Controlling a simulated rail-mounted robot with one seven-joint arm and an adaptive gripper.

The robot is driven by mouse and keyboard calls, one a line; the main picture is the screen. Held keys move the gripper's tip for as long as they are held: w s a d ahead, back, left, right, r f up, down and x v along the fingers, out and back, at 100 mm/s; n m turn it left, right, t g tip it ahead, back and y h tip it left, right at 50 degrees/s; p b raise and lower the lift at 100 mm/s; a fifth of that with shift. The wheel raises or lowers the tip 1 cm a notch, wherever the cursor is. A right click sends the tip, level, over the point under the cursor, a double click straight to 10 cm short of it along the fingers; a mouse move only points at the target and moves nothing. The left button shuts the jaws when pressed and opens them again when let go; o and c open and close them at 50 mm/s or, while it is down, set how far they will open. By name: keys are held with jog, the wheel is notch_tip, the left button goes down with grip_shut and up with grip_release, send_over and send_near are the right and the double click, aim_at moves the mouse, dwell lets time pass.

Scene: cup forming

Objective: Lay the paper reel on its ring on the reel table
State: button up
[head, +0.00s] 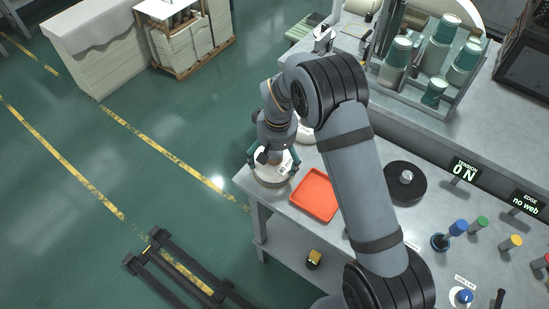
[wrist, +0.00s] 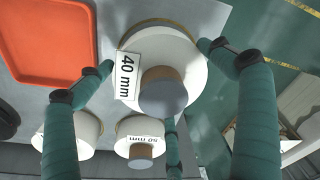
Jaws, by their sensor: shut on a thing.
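A white paper reel (wrist: 185,85) with a "40 mm" tag and a grey-ended brown core sits between my fingers in the wrist view. My gripper (wrist: 155,58) is shut on this reel, one teal finger at each side. A tan curved edge shows at the reel's far rim. In the head view the reel (head: 268,178) is at the table's left corner, partly hidden under my gripper (head: 277,160). I cannot tell whether it touches the tabletop. A black round disc (head: 405,194) with a silver hub lies right of my arm; I cannot tell whether it is the reel table.
An orange tray (head: 315,194) lies close to the held reel. Two more white reels, one nearer the middle (wrist: 140,128) and one at left (wrist: 85,135), stand nearby. Knobs and a cup rack (head: 432,60) occupy the right.

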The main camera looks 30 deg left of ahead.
aim_at(276, 155)
jog(key=shift+f, duration=0.9)
jog(key=shift+f, duration=0.15)
jog(key=o, duration=1.1)
jog(key=r, duration=0.4)
jog(key=r+b, duration=0.1)
jog(key=r, duration=0.3)
jog(key=d+r, duration=0.1)
jog(key=r, duration=0.3)
jog(key=shift+s+d+r, duration=0.1)
jog(key=shift+s, duration=0.3)
